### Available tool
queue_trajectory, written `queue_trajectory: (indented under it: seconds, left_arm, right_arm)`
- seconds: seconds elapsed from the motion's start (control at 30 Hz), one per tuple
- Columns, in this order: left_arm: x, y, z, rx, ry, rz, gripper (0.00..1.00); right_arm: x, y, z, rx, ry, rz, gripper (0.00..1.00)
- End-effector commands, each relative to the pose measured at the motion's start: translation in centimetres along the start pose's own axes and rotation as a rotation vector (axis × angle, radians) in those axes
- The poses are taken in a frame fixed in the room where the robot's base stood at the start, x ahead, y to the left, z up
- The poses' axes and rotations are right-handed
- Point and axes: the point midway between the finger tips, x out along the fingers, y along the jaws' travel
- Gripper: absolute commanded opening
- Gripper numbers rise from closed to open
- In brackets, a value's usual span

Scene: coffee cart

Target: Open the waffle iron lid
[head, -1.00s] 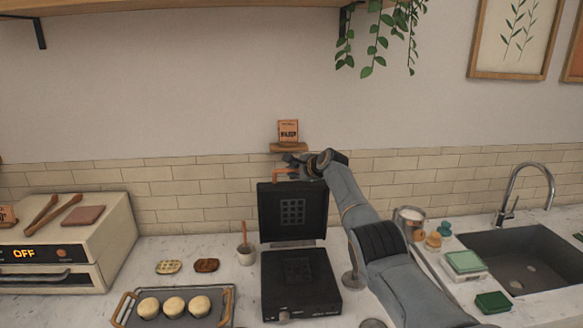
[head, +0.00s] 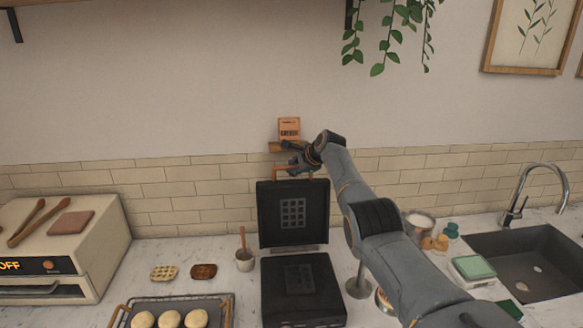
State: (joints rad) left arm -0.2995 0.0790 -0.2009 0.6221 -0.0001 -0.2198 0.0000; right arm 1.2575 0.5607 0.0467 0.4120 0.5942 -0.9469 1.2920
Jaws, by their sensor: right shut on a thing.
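The black waffle iron stands on the counter, its base (head: 318,302) flat with the dark grid plate facing up. Its lid (head: 272,225) stands about upright at the back, with the grid on its inner face toward me. The orange lid handle (head: 280,172) is at the lid's top edge. My right gripper (head: 296,161) reaches over from the right and is shut on the handle; its fingers are small and dark here, partly hidden by the wrist. My left gripper is not in view.
A cream oven (head: 105,235) stands at left. Jars, boxes and a sink (head: 535,255) are at right. A small card (head: 289,128) sits on a ledge behind the gripper.

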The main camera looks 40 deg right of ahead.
Motion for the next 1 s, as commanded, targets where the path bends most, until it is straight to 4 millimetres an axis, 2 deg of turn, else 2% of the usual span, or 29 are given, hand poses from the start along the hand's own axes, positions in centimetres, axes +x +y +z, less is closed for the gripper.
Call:
queue_trajectory:
  seconds: [0.03, 0.13, 0.17, 0.2, 0.3, 0.73, 1.0]
  left_arm:
    - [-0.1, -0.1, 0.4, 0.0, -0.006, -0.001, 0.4]
    - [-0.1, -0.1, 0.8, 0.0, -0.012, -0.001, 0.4]
    - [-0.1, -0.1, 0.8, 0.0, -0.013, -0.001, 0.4]
    - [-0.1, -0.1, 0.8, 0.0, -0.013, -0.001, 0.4]
    - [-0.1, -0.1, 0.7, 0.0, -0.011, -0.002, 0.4]
    - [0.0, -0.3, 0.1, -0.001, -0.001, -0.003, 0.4]
    - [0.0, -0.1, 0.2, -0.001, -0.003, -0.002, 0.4]
  right_arm:
    - [-0.5, -0.9, 0.1, 0.0, -0.002, -0.02, 0.0]
    - [-0.5, -1.0, 0.1, 0.0, -0.003, -0.022, 0.0]
    - [-0.5, -1.0, 0.1, 0.0, -0.003, -0.022, 0.13]
    - [-0.5, -1.0, 0.1, 0.001, -0.003, -0.023, 0.22]
    - [-0.5, -0.9, 0.1, 0.0, -0.003, -0.021, 0.37]
    - [-0.5, -0.4, 0.0, -0.001, -0.002, -0.011, 0.37]
    - [-2.5, -0.3, 0.0, -0.004, -0.001, -0.012, 0.37]
